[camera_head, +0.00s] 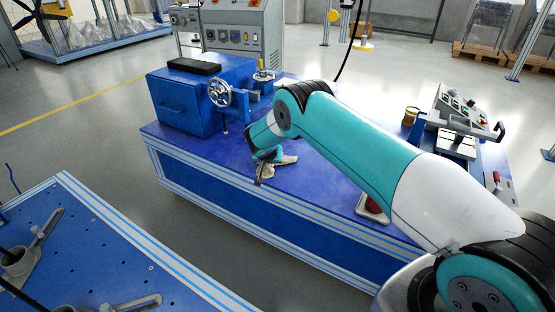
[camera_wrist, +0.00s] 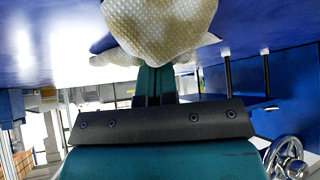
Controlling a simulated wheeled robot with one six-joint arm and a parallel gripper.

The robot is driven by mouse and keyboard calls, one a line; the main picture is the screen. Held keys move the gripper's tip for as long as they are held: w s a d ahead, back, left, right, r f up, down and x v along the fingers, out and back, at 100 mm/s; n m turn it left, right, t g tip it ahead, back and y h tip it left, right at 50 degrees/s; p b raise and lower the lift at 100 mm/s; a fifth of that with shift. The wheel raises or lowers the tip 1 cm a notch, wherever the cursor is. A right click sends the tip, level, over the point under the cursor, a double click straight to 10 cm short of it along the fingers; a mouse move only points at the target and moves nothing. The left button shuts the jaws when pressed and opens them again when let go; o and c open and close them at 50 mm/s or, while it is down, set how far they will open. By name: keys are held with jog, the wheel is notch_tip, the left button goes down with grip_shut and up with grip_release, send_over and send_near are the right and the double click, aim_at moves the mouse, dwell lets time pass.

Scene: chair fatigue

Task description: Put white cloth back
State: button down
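The white cloth (camera_head: 287,160) is a crumpled, off-white piece at the blue workbench's top, under my gripper in the head view. In the wrist view the cloth (camera_wrist: 160,30) bulges at the top of the picture, with a textured weave. My gripper (camera_wrist: 155,85) has its two teal fingers close together, and their tips are hidden by the cloth, which looks pinched between them. In the head view my gripper (camera_head: 264,156) is small and points down near the bench's front edge. Whether the cloth still touches the bench is hard to tell.
The blue workbench (camera_head: 225,162) carries a blue machine with a handwheel (camera_head: 220,93) at left. A control panel (camera_head: 459,108), a brown tin (camera_head: 411,116) and a red object (camera_head: 374,205) are at right. Another blue table (camera_head: 110,250) stands at lower left.

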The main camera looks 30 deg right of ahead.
notch_tip(320, 180, up, 8)
jog(key=p, duration=0.4)
jog(key=s+a+r+n+g+y, duration=0.1)
jog(key=s+a+r+n+y, duration=0.1)
jog(key=s+a+r, duration=0.45)
jog(key=s+a+r+n+g+y, duration=0.15)
jog(key=s+r, duration=0.25)
jog(key=r, duration=0.5)
jog(key=s+a+r+n+y, duration=0.2)
jog(key=s+a+r, duration=0.3)
jog(key=s+r, duration=0.15)
jog(key=s+a+r+n+g+y, duration=0.1)
jog(key=s+r+n, duration=0.2)
jog(key=s, duration=0.8)
jog(key=s+a+r+n+g+y, duration=0.1)
jog(key=s+a+r+n+g, duration=0.15)
jog(key=s, duration=0.85)
jog(key=s+a+r+n+g+y, duration=0.1)
jog(key=s+r+n, duration=0.25)
jog(key=s, duration=0.75)
notch_tip(320, 180, up, 20)
jog(key=m+p, duration=0.1)
jog(key=p, duration=1.9)
jog(key=shift+w+r+p, duration=0.2)
jog(key=shift+w+p, duration=0.1)
